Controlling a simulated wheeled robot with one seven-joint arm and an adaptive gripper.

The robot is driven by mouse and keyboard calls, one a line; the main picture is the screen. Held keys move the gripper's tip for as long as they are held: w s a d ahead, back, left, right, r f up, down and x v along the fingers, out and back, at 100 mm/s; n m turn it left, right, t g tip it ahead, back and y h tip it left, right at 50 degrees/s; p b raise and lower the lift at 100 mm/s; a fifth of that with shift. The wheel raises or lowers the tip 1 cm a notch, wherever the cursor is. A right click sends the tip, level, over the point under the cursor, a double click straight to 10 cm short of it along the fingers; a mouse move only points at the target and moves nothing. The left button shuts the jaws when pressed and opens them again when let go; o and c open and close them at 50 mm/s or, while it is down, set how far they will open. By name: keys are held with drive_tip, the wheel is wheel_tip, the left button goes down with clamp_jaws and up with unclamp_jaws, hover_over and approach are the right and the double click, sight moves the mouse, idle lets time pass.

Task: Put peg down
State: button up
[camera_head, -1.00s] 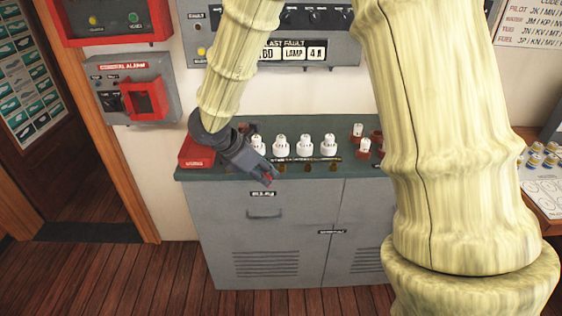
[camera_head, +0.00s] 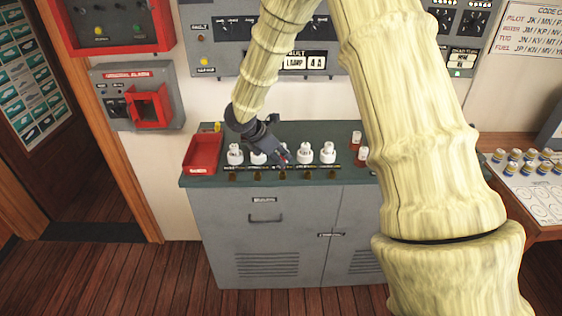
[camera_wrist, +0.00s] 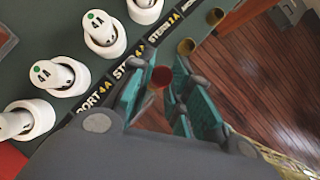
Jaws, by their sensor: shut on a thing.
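My gripper (camera_head: 287,160) is over the front part of the green counter top, among the white lamp holders (camera_head: 304,152). In the wrist view its teal fingers (camera_wrist: 158,92) are shut on a small peg (camera_wrist: 160,77) with a dark red round end. The rest of the peg is hidden by the fingers. The red end lines up in that view with a row of brass-brown round pieces (camera_wrist: 186,47) along the counter's front edge. I cannot tell whether the peg touches anything below it.
A red tray (camera_head: 203,155) stands at the counter's left end. White holders with bulbs marked 4A (camera_wrist: 60,75) stand close beside the fingers, behind a strip of black labels (camera_wrist: 90,100). Red-based bulbs (camera_head: 356,140) stand to the right. A side table (camera_head: 530,195) holds several jars.

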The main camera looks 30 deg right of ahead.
wheel_tip(320, 180, down, 3)
drive_tip(key=shift+r+p, duration=0.2)
drive_tip(key=shift+p, duration=0.35)
drive_tip(key=shift+f, duration=0.25)
drive_tip(key=shift+f+b, duration=0.3)
drive_tip(key=shift+b, duration=0.1)
drive_tip(key=o, duration=0.7)
drive_tip(key=shift+r, duration=0.1)
drive_tip(key=shift+r+p, duration=0.4)
drive_tip(key=shift+p, duration=0.05)
drive_tip(key=b+v, duration=0.3)
drive_tip(key=v, duration=0.8)
drive_tip(key=shift+a+r, duration=0.25)
